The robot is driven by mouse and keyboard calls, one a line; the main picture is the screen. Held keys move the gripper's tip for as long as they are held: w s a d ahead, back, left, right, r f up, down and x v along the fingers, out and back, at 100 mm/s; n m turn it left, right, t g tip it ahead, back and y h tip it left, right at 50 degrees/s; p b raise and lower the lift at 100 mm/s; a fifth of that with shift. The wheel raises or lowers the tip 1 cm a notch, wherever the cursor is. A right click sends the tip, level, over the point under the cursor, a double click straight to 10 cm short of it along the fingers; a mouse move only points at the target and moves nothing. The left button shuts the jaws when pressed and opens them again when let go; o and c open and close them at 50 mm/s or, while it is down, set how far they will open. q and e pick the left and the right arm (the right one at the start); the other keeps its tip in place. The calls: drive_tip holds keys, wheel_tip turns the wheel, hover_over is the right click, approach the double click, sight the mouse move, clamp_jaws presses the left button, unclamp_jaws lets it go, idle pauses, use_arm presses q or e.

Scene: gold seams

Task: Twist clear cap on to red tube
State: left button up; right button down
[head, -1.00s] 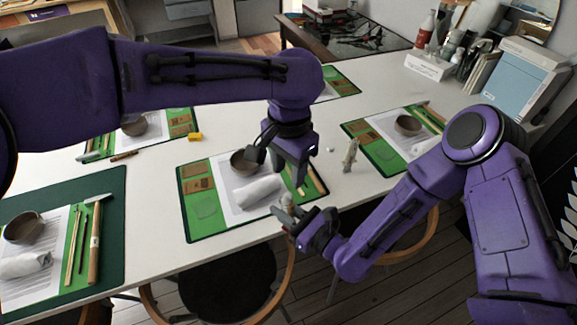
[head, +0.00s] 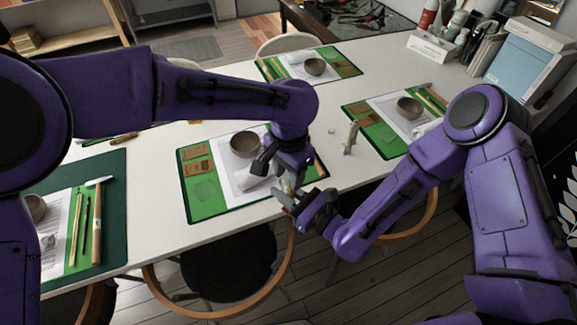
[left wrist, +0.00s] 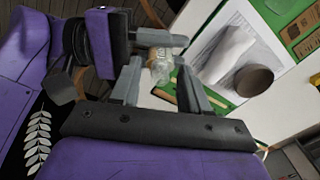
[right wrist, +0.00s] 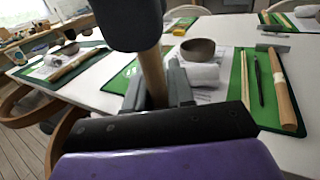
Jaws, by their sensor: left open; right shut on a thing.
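My right gripper (head: 287,196) is shut on a slim tube, held beyond the near edge of the table; its colour is unclear here. In the right wrist view a tan upright cylinder (right wrist: 153,72) shows at the fingers. My left gripper (head: 277,168) is open just above the right one. In the left wrist view a clear piece with a yellowish tint (left wrist: 160,68) lies between the left fingers, beside the right gripper's fingers (left wrist: 158,40). I cannot tell whether it is the cap or part of the tube, nor whether the left fingers touch it.
A green mat (head: 205,207) with a bowl (head: 245,143) and white roll lies behind the grippers. A pale upright object (head: 351,138) and a small white piece (head: 331,131) stand to the right. Chairs (head: 230,270) are below the table edge.

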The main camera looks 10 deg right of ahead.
use_arm(q)
clamp_jaws()
idle(0.3)
drive_tip(key=shift+o, duration=0.6)
unclamp_jaws()
wheel_tip(320, 180, up, 12)
idle(0.4)
